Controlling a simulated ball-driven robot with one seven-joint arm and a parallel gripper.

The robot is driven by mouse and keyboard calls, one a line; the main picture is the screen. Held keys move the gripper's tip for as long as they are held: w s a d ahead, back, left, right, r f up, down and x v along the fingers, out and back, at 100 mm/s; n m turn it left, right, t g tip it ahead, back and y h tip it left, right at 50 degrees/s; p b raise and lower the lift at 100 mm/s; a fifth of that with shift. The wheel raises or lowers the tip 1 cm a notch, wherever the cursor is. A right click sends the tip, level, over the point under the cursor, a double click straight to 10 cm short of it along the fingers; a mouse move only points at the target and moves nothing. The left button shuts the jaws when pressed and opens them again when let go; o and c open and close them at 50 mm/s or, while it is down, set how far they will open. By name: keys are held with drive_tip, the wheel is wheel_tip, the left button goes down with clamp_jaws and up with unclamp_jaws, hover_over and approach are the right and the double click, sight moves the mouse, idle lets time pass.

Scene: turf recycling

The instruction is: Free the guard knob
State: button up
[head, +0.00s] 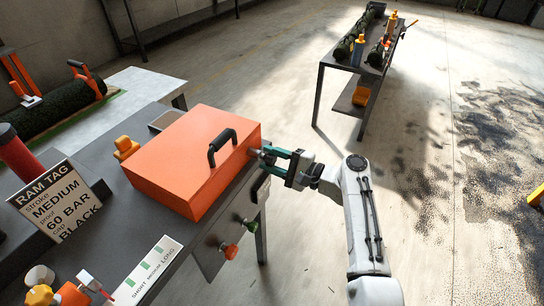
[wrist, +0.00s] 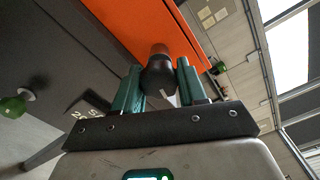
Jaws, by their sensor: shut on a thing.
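The orange guard (head: 185,155) is a closed box cover on the grey bench, with a black handle (head: 222,146) on it. The guard knob (wrist: 158,76) is dark and rounded, on a short stem at the guard's edge. My gripper (head: 272,157) reaches in from the right, at the guard's right side. In the wrist view its two green fingers (wrist: 158,88) stand on either side of the knob and are shut on it. The guard's orange face (wrist: 145,25) fills the top there. What is under the guard is hidden.
A green knob (head: 248,225) and an orange knob (head: 229,251) project from the bench front below the guard. A far table (head: 350,62) carries bottles and rolls. Floor to the right is open.

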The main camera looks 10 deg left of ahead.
drive_tip(key=shift+w+d, duration=0.15)
drive_tip(key=shift+d, duration=0.05)
idle(0.4)
drive_tip(key=o, duration=0.9)
drive_tip(key=shift+f, duration=0.1)
drive_tip(key=shift+o, duration=0.6)
drive_tip(key=shift+a, duration=0.1)
drive_tip(key=v, duration=1.1)
